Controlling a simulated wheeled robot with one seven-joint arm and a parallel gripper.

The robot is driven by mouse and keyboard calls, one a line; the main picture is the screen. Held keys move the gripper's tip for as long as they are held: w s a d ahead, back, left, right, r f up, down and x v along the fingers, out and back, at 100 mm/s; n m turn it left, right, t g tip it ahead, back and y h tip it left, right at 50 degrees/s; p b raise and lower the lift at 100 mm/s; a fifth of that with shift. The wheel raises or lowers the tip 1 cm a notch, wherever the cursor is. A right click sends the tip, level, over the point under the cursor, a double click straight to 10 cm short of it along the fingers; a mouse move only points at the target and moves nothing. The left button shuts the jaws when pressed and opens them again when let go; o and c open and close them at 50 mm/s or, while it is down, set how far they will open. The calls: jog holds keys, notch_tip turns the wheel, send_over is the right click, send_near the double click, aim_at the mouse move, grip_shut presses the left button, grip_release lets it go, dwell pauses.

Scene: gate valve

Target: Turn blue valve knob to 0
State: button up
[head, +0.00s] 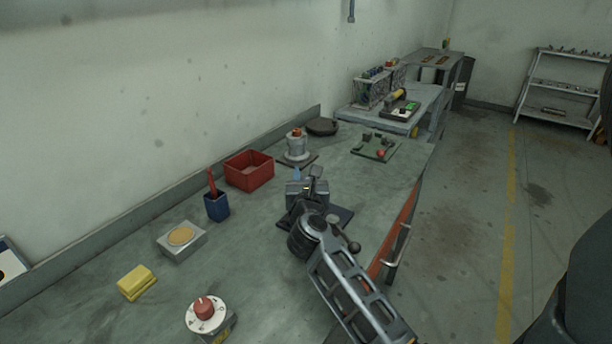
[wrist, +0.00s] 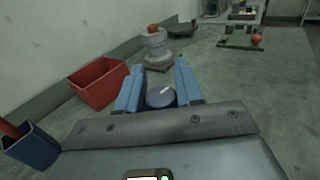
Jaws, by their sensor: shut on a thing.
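The blue valve knob (wrist: 161,96) is round and blue-grey with a pale pointer line on top, and shows between the fingers in the wrist view. My gripper (wrist: 160,88) has light-blue finger pads on either side of the knob and is shut on it. The pointer line slants up to the right. No scale or 0 mark can be read around it. In the head view my gripper (head: 307,185) is over a dark base plate (head: 340,215) on the workbench, and hides the knob and most of the valve.
Behind the knob stand a grey valve with an orange-red top (head: 296,146) and a red bin (head: 249,171). A blue cup (head: 217,207), a yellow block (head: 136,283) and a red-knobbed dial (head: 205,312) stand left and nearer. A green board (head: 376,147) lies farther right.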

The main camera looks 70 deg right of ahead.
jog(key=c, duration=0.4)
jog(key=shift+f+m+g+b, duration=0.1)
jog(key=shift+m+g+b, duration=0.2)
jog(key=shift+g, duration=0.2)
jog(key=shift+m+g+h+b, duration=0.3)
jog(key=shift+g+h, duration=0.1)
jog(key=m+g+b, duration=0.1)
jog(key=g, duration=0.1)
jog(key=m+g+b, duration=0.1)
jog(key=shift+s+f+g+h, duration=0.1)
jog(key=shift+s+g+h, duration=0.05)
jog(key=shift+g+h, duration=0.2)
jog(key=shift+s+m+g+b, duration=0.2)
jog(key=shift+m+g+b, duration=0.45)
jog(key=shift+m+g, duration=0.5)
jog(key=o, duration=1)
jog(key=shift+r, duration=0.2)
